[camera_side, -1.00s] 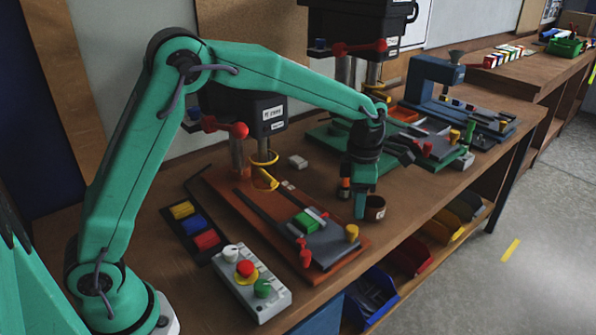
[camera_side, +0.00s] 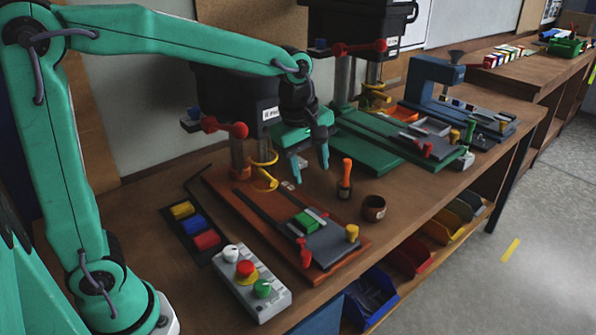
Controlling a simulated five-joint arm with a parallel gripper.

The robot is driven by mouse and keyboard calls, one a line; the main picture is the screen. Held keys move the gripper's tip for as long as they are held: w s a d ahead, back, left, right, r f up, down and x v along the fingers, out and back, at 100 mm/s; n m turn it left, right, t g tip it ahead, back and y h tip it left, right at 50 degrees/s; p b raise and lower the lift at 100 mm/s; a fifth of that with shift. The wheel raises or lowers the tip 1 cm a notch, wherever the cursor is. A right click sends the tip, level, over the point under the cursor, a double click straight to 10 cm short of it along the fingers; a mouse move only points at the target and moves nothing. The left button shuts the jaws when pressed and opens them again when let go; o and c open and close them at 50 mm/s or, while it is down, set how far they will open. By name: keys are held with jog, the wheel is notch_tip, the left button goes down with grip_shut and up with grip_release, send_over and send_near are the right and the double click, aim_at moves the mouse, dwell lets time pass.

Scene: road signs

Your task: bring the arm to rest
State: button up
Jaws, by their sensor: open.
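My gripper (camera_side: 311,170) hangs at the end of the raised green arm, above the back part of the orange-brown machine base. Its two teal fingers point down and stand apart, with nothing between them. A small tool with an orange handle (camera_side: 346,172) and a dark lower end stands upright on the bench, to the right of my gripper and apart from it. A small brown cup (camera_side: 373,208) stands on the bench just right of that tool.
The orange-brown base (camera_side: 228,196) carries a green block (camera_side: 305,222). A button box (camera_side: 250,282) and a dark tray of coloured blocks (camera_side: 194,226) lie left of it. A dark press head (camera_side: 240,100) stands behind my gripper. Coloured bins (camera_side: 410,256) sit below the bench edge.

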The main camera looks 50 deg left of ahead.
jog(key=s+a+r+m+t, duration=0.1)
jog(key=s+a+m+t, duration=0.2)
jog(key=s+m, duration=1.3)
jog(key=shift+s+a+m, duration=0.3)
jog(key=shift+s+a, duration=0.45)
jog(key=shift+a, duration=0.4)
jog(key=shift+w, duration=0.1)
jog(key=shift+c, duration=0.3)
